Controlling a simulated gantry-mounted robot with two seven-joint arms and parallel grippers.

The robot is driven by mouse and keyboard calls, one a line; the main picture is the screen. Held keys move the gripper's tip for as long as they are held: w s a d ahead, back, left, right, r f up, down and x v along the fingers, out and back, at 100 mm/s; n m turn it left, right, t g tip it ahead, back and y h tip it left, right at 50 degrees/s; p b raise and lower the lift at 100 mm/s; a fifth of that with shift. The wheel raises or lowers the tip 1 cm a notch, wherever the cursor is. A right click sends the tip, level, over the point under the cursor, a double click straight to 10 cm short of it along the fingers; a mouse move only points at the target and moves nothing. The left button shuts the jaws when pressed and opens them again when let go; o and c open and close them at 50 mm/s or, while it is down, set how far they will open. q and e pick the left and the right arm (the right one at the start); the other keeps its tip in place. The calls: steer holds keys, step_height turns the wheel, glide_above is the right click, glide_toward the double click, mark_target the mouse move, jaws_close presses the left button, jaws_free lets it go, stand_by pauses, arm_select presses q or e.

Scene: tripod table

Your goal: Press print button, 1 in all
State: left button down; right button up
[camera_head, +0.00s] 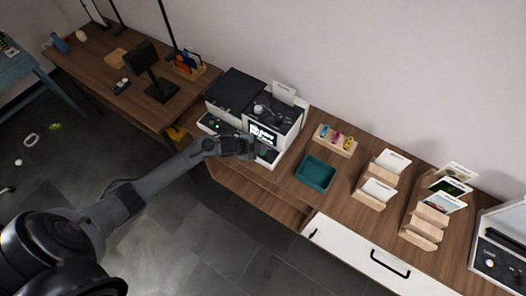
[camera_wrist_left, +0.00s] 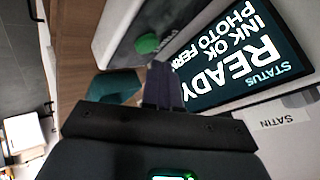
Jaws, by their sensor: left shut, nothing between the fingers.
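The printer (camera_head: 288,117) is a white and black machine on the wooden counter, with a lit status screen (camera_head: 263,133). In the left wrist view the screen (camera_wrist_left: 245,55) reads READY, INK OK. My left gripper (camera_head: 252,148) is at the printer's front, just below the screen. Its shut, empty fingers (camera_wrist_left: 163,72) point toward the green button, and their tips appear a little short of it. I cannot tell the exact gap. My right gripper is not in view.
A teal tray (camera_head: 316,172) sits on the counter right of the printer. Behind it is a wooden holder (camera_head: 335,140) with colourful items. Wooden card stands (camera_head: 376,190) are farther right. A black monitor (camera_head: 143,58) stands on the left table.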

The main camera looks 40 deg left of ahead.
arm_select(q)
steer(key=shift+f, duration=0.25)
stand_by(0.6)
steer(key=shift+f, duration=0.2)
